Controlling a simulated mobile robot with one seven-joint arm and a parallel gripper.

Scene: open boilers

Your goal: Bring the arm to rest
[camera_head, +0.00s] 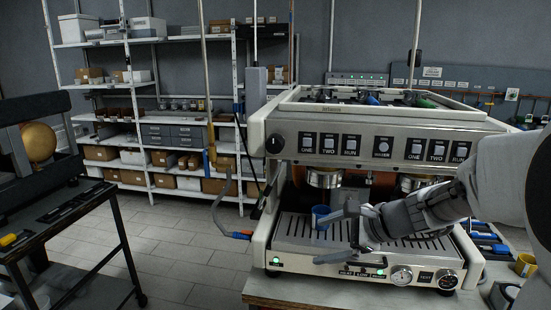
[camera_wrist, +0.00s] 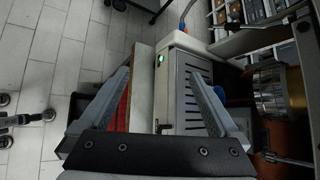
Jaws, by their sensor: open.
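My gripper (camera_head: 350,219) is at the front of the coffee machine (camera_head: 378,113), over its drip tray, reached by my arm from the right. In the wrist view my gripper (camera_wrist: 165,98) shows two grey fingers spread wide apart with nothing between them but the machine's front edge and tray beyond. A blue cup (camera_head: 321,216) stands on the slatted drip tray (camera_head: 290,227), just left of my gripper. It also shows partly in the wrist view (camera_wrist: 220,91), beside the right finger. I cannot tell whether the finger touches it.
A metal group head (camera_head: 324,179) hangs above the cup. A yellow cup (camera_head: 525,265) and blue-handled tools (camera_head: 487,237) lie right of the machine. Shelves (camera_head: 180,120) with boxes stand behind. A dark workbench (camera_head: 60,210) is at left. The tiled floor between is clear.

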